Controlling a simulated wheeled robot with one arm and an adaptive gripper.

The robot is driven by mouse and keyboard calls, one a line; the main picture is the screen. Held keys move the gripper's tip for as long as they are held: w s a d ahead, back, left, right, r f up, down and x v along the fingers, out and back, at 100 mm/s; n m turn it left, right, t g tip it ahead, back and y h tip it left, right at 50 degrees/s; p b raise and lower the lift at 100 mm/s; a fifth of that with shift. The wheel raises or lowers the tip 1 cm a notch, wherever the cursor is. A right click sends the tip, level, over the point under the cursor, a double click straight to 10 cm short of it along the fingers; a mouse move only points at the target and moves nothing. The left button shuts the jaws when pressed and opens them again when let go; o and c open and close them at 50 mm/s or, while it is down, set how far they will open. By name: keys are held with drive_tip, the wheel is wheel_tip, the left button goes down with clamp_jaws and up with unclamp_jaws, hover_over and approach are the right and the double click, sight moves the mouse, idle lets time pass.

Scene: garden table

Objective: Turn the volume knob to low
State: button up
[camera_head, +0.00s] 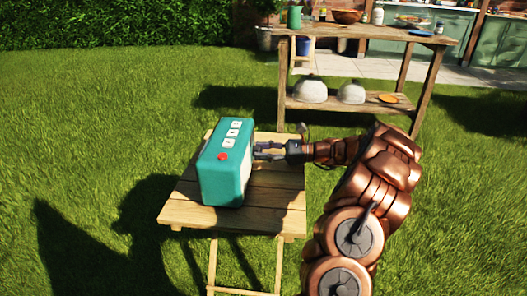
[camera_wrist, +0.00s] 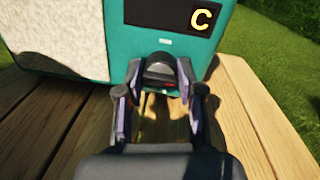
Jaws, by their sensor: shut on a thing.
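A teal radio (camera_head: 222,170) stands upright on a small slatted wooden table (camera_head: 275,205). Its top carries several pale buttons and a red button (camera_head: 222,156). In the wrist view the radio's face (camera_wrist: 124,45) shows a pale speaker panel and a dark display with a yellow letter C (camera_wrist: 202,19). My gripper (camera_head: 256,151) reaches in from the right to this face. In the wrist view my gripper (camera_wrist: 160,85) has its fingers on both sides of a dark round volume knob (camera_wrist: 160,66) low on the face, shut on it. The knob's pointer or marks cannot be made out.
A wooden workbench (camera_head: 360,33) with pots and bowls stands behind on the lawn, with stone-like domes on its lower shelf. The small table's top is bare in front of and right of the radio. Grass surrounds it.

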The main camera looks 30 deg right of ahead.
drive_tip(key=c, duration=0.4)
drive_tip(key=shift+r+n+p, duration=0.1)
drive_tip(key=shift+n+p, duration=0.3)
drive_tip(key=shift+p, duration=0.05)
drive_tip(key=shift+c, duration=0.2)
drive_tip(key=shift+n, duration=0.3)
drive_tip(key=o, duration=1.1)
drive_tip(key=shift+o, duration=0.2)
drive_tip(key=v, duration=1.2)
